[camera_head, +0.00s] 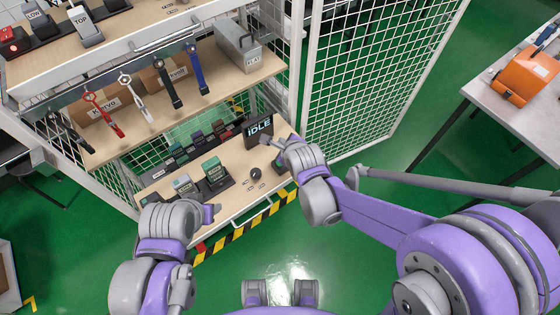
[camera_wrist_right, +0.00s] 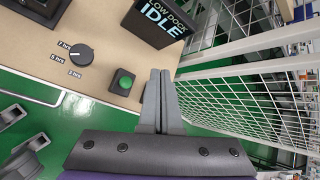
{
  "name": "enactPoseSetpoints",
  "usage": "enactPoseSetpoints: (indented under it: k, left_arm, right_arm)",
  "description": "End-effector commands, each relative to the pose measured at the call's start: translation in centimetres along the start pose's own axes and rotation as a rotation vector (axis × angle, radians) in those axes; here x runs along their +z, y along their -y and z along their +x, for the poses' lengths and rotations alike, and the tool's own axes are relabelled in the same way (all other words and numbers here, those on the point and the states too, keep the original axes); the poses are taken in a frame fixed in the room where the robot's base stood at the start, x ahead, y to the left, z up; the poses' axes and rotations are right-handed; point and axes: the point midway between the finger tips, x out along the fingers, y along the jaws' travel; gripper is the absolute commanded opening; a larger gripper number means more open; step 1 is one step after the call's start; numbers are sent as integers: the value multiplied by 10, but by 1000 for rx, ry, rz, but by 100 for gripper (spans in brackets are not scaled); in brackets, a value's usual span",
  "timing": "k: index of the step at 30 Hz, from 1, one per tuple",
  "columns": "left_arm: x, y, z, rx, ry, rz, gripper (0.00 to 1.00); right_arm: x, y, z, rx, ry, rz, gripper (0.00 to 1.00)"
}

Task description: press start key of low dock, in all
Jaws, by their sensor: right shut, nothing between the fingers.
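The low dock's display (camera_head: 259,130) reads IDLE and stands at the right end of the lowest shelf. In the right wrist view the display (camera_wrist_right: 160,20) reads LOW DOCK IDLE. A green square button (camera_wrist_right: 123,82) sits on the wooden board below the display, beside a black dial (camera_wrist_right: 79,54) marked in hours. My right gripper (camera_wrist_right: 160,72) is shut and empty, its fingertips just right of the green button in that view. In the head view my right gripper (camera_head: 268,139) is in front of the display. My left gripper (camera_head: 212,212) is at the shelf's front left; its fingers are unclear.
Several handheld testers (camera_head: 215,172) stand in racks on the lowest shelf (camera_head: 232,198). Tools hang along the middle shelf (camera_head: 90,150). White mesh panels (camera_head: 350,90) close the right side. An orange case (camera_head: 525,75) lies on a table at far right. Green floor is open in front.

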Motion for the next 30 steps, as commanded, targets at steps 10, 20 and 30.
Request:
enactPoseSetpoints:
  k: [10, 20, 30]
  left_arm:
    - [12, 0, 14, 0, 9, 0, 50]
    - [36, 0, 44, 0, 24, 0, 50]
    - [46, 0, 59, 0, 30, 0, 50]
  right_arm:
    - [-11, -12, 14, 2, -2, 0, 0]
    - [-35, -35, 47, 2, -2, 0, 0]
    - [-45, -45, 62, 0, 0, -1, 0]
